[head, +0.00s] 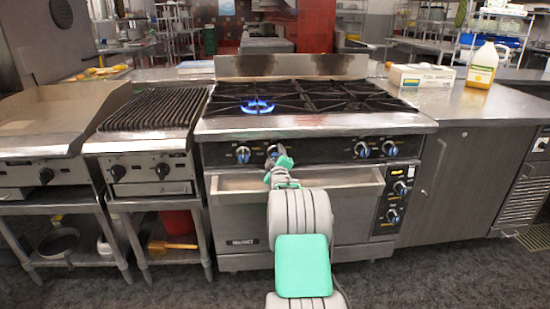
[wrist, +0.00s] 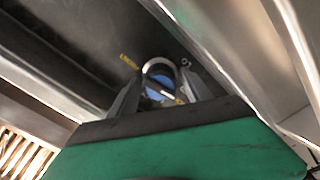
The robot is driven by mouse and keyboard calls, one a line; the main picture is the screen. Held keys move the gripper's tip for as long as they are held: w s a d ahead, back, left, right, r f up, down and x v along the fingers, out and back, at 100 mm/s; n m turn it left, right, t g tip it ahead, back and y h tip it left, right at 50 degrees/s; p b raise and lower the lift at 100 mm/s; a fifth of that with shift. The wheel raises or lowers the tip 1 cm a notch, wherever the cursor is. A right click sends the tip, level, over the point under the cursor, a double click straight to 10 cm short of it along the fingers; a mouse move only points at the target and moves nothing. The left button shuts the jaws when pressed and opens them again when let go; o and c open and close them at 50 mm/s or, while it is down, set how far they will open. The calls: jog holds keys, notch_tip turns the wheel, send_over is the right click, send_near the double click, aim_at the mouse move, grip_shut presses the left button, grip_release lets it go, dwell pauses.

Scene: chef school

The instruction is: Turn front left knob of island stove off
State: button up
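The island stove (head: 315,127) stands in the middle of the head view. A blue flame (head: 257,105) burns on its front left burner. The leftmost front knob (head: 243,154) is in plain view, left of my gripper. My gripper (head: 277,158) is at the second knob from the left (head: 273,151), partly covering it. In the wrist view, my gripper (wrist: 163,80) has its dark fingers apart, one on each side of a round knob (wrist: 160,88) with a silver rim and blue face. I see no clear grip on it.
More knobs sit on the front panel to the right (head: 362,150), with others on a lower side panel (head: 400,188). The oven's handle ledge (head: 340,181) juts out under the knobs. A grill (head: 153,108) stands left, and a counter (head: 470,103) with a yellow jug (head: 482,66) right.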

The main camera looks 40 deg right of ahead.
jog(key=c, duration=1.2)
jog(key=shift+o, duration=0.2)
jog(key=shift+m+b, duration=0.5)
jog(key=shift+b, duration=0.05)
jog(key=m+b, duration=0.2)
jog(key=shift+f+m, duration=0.1)
jog(key=shift+m, duration=0.3)
jog(key=m+b, duration=0.3)
jog(key=m, duration=0.2)
jog(key=shift+m+b, duration=0.3)
jog(key=m+b, duration=0.2)
jog(key=m, duration=0.4)
jog(key=shift+r+m+b, duration=0.15)
jog(key=shift+m+b, duration=0.15)
jog(key=shift+m, duration=0.85)
jog(key=shift+r+m+b, duration=0.1)
jog(key=shift+m+b, duration=0.15)
jog(key=shift+m, duration=0.9)
jog(key=o, duration=1.4)
jog(key=shift+f, duration=0.1)
jog(key=shift+c, duration=0.2)
